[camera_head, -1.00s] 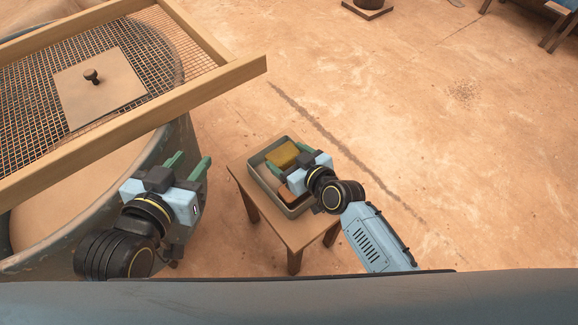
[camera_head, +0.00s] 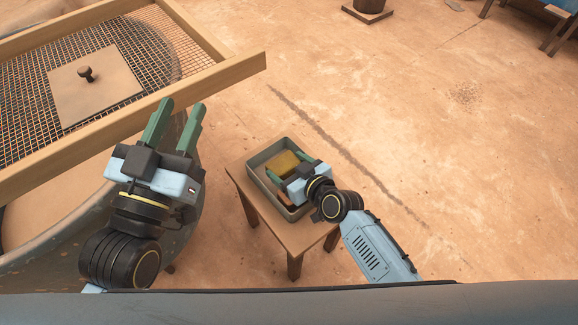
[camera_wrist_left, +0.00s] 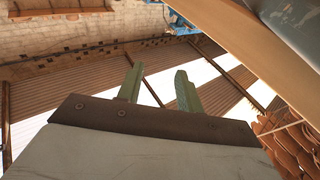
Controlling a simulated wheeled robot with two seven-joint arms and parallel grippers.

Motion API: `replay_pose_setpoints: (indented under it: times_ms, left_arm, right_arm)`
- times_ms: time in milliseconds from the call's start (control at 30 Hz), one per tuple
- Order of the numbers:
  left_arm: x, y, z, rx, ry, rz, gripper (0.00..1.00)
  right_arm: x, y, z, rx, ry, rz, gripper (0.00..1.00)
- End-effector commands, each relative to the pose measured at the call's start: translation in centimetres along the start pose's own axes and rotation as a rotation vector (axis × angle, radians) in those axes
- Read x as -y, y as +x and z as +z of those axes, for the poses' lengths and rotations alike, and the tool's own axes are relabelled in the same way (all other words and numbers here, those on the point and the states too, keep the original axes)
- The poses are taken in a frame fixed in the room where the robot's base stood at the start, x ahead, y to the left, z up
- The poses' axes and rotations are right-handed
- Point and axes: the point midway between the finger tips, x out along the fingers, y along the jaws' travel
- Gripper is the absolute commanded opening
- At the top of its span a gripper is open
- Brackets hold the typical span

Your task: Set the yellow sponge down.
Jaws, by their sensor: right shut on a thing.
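The yellow sponge (camera_head: 283,161) is at the far end of a grey tray (camera_head: 256,157) on a small wooden table. My right gripper (camera_head: 284,172) is shut on the sponge, over or inside the tray. I cannot tell whether the sponge touches the tray floor. My left gripper (camera_head: 174,124) is raised, open and empty, beside the wooden frame. Its two green fingers stand apart in the left wrist view (camera_wrist_left: 158,88), with nothing between them.
The small table (camera_head: 239,173) stands on bare sandy ground. At left, a wooden-framed mesh screen (camera_head: 160,110) lies over a large round vat (camera_head: 200,190). A flat board with a dark knob (camera_head: 86,73) rests on the mesh. An orange-brown thing (camera_head: 281,197) shows partly in the tray.

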Motion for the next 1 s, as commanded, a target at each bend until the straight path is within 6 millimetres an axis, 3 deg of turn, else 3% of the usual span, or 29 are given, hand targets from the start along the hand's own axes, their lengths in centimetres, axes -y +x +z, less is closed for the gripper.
replay_pose_setpoints:
  times_ms: [1000]
  left_arm:
    - [-0.5, -0.3, -3.0, -0.198, -0.01, 0.013, 0.36]
  right_arm:
    - [0.0, 0.4, 1.0, 0.0, -0.001, 0.0, 0.55]
